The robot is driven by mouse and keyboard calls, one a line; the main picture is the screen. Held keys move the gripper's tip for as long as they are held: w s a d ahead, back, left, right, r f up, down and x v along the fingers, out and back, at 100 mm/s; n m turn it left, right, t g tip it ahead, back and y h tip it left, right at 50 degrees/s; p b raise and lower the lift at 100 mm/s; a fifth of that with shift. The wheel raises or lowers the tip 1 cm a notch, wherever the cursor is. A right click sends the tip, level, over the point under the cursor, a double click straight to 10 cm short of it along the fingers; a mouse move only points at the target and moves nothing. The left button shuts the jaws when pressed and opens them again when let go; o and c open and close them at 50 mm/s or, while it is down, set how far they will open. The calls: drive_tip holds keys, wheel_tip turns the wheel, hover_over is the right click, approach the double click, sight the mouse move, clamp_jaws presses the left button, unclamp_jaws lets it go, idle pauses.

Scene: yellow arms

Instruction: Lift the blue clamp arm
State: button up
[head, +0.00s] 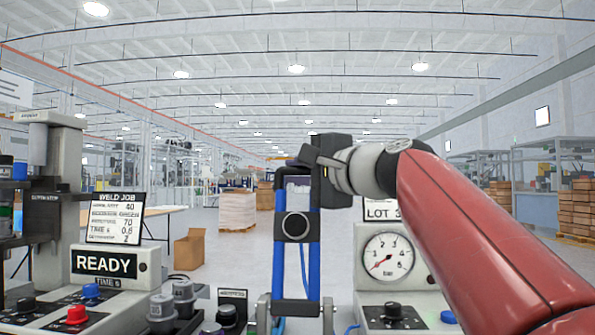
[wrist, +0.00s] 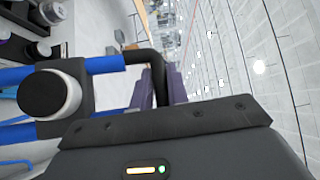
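The blue clamp arm (head: 313,255) stands upright in the middle of the head view, two blue bars with a round dark knob between them and a black crossbar on top. In the wrist view its blue bars (wrist: 105,64) run in from the left, with the large black knob (wrist: 50,94) near. My gripper (head: 301,165) is at the top crossbar. In the wrist view the black bar runs between the purplish fingers (wrist: 163,90), which appear closed on it. The fingertips are partly hidden by the gripper body.
A READY panel (head: 105,262) with knobs and a red button (head: 76,315) stands at left. A pressure gauge (head: 388,256) box stands at right, close below my red arm. Grey canisters (head: 172,305) stand left of the clamp. Space above the clamp is free.

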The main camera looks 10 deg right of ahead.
drive_tip(key=o, duration=0.4)
drive_tip(key=shift+w+d+f, duration=0.1)
drive_tip(key=shift+f, duration=0.2)
drive_tip(key=shift+c, duration=0.2)
drive_tip(key=b+v, duration=0.1)
drive_tip(key=v, duration=0.7)
drive_tip(key=shift+r, duration=0.1)
